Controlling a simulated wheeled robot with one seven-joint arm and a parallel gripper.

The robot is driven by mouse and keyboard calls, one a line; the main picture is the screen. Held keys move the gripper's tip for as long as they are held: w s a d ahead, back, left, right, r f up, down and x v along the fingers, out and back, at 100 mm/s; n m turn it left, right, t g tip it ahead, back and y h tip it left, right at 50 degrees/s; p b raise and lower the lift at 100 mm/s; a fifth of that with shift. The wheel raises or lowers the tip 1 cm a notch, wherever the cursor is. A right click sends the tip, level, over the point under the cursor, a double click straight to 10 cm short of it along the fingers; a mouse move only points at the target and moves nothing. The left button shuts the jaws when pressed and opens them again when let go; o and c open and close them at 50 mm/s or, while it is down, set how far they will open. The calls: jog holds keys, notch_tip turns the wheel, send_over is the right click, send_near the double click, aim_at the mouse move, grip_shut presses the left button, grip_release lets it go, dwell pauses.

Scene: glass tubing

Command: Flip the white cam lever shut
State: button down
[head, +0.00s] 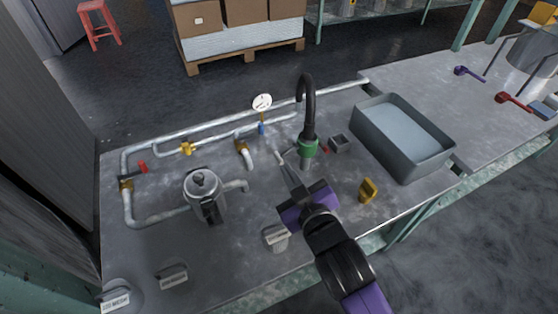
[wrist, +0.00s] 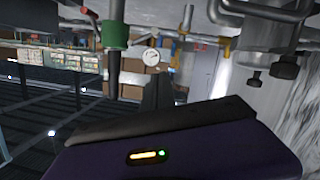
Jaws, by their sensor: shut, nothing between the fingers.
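A green collar (head: 308,147) sits at the foot of a black curved spout (head: 308,95) on the grey bench. It also shows at the upper left of the wrist view (wrist: 115,35). A small pale piece (head: 280,157) just left of the collar may be the white cam lever, but I cannot tell it surely from my fingertips. My gripper (head: 287,172) is shut and empty, its fingers pointing away from me, just left of and in front of the collar. In the wrist view the dark fingers (wrist: 158,90) are together. I cannot tell whether they touch the lever.
A pipe run with a white gauge (head: 262,102) and a yellow valve (head: 186,148) lies behind. A metal canister (head: 204,196) stands left. A grey basin (head: 403,137) and a yellow block (head: 367,190) are right. The bench between canister and gripper is mostly clear.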

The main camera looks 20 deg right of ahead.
aim_at(287, 152)
jog(key=shift+a, duration=0.15)
jog(key=w+d+f+b, duration=0.1)
jog(key=w+d+f, duration=0.1)
jog(key=w+f, duration=0.4)
jog(key=shift+r+b+x, duration=0.4)
jog(key=shift+x, duration=1.4)
jog(key=shift+w, duration=0.1)
